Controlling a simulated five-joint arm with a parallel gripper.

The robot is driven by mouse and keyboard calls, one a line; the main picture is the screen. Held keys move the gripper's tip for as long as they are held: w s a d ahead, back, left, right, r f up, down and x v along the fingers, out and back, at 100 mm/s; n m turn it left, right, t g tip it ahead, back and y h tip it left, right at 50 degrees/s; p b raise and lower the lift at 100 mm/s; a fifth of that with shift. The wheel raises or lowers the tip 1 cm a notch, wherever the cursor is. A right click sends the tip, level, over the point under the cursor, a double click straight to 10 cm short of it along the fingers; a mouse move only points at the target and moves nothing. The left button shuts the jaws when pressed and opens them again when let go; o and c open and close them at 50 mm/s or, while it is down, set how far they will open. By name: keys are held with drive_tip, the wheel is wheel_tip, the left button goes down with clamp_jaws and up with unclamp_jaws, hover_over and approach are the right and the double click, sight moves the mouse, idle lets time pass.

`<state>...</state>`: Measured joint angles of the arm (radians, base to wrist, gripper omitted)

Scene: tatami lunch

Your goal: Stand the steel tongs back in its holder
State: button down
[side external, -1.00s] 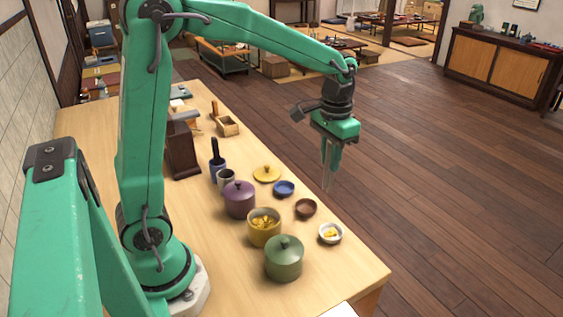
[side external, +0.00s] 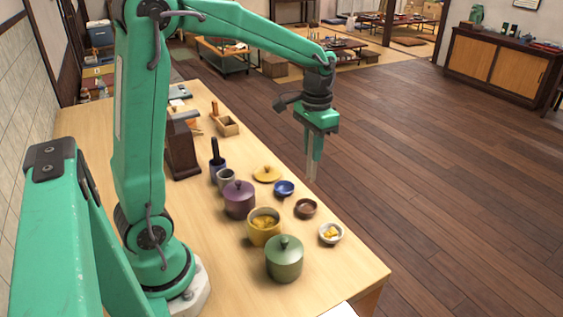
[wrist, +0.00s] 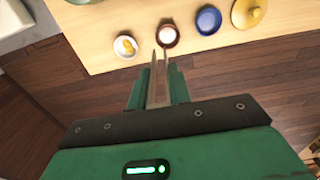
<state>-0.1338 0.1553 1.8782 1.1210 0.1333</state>
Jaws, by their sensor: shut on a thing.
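My gripper (side external: 313,153) is shut on the steel tongs (side external: 312,172), which hang tips down beyond the table's right edge in the side view. In the wrist view the tongs (wrist: 158,82) stick out between my green fingers, their tips overlapping the table edge near the brown bowl. A grey cup (side external: 226,179) stands open on the table, left of my gripper, beside a dark blue container (side external: 217,170) with a black handle sticking out. I cannot tell for sure which is the tongs' holder. My gripper is high and apart from both.
A purple lidded pot (side external: 239,200), a yellow pot (side external: 263,230) with food and a green lidded pot (side external: 284,259) stand in front. A yellow lid (side external: 267,174), blue dish (side external: 284,188), brown bowl (side external: 306,208) and white bowl (side external: 331,233) line the right edge. A dark wooden stand (side external: 183,150) is behind.

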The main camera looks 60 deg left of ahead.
drive_tip(key=s+a, duration=0.7)
drive_tip(key=a, duration=0.3)
drive_tip(key=s+a, duration=0.7)
drive_tip(key=a, duration=0.3)
drive_tip(key=shift+s+a+r+h, duration=0.2)
drive_tip(key=shift+s+a+h, duration=0.05)
drive_tip(key=shift+s+h, duration=0.1)
drive_tip(key=shift+f, duration=0.2)
wheel_tip(320, 180, down, 10)
drive_tip(key=shift+f, duration=0.2)
idle(0.4)
drive_tip(key=shift+f, duration=0.55)
idle(0.6)
drive_tip(key=c, duration=0.6)
unclamp_jaws()
drive_tip(key=shift+c, duration=0.2)
